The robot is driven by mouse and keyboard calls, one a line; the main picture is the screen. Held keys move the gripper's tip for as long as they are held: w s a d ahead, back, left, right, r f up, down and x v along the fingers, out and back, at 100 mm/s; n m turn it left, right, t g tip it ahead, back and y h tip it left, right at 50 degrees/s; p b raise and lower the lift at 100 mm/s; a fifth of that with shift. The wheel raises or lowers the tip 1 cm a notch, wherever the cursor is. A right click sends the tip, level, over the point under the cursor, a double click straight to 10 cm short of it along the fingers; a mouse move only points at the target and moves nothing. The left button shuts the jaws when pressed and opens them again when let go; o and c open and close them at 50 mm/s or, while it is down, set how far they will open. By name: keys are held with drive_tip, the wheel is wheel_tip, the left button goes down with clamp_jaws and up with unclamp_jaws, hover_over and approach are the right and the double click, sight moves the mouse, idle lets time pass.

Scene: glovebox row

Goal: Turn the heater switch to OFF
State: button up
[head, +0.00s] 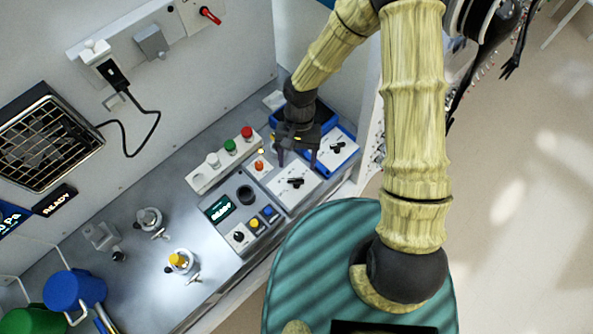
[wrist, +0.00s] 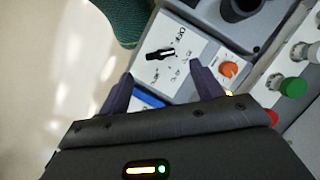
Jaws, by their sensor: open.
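A black rotary switch (head: 295,182) sits on a white panel on the bench; it also shows in the wrist view (wrist: 160,53), with small lettering around it, one mark seeming to read OFF. A second black rotary switch (head: 337,147) sits on a blue-edged box to its upper right. I cannot read which one is the heater's. My gripper (head: 297,161) is open and empty, above the bench between the two switches. In the wrist view its fingertips (wrist: 161,72) spread either side of the first panel's near edge, apart from the knob. The blue-edged box is mostly hidden there.
An orange knob (head: 259,166) stands beside the first panel. A strip with white, green and red buttons (head: 230,147) lies behind it. The glovebox wall rises behind.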

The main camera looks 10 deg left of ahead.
sight(296, 179)
drive_tip(key=p+x, duration=0.1)
drive_tip(key=x, duration=0.4)
drive_tip(key=shift+s+f, duration=0.1)
drive_tip(key=shift+f, duration=0.3)
drive_tip(key=shift+c, duration=0.3)
drive_tip(key=c, duration=0.9)
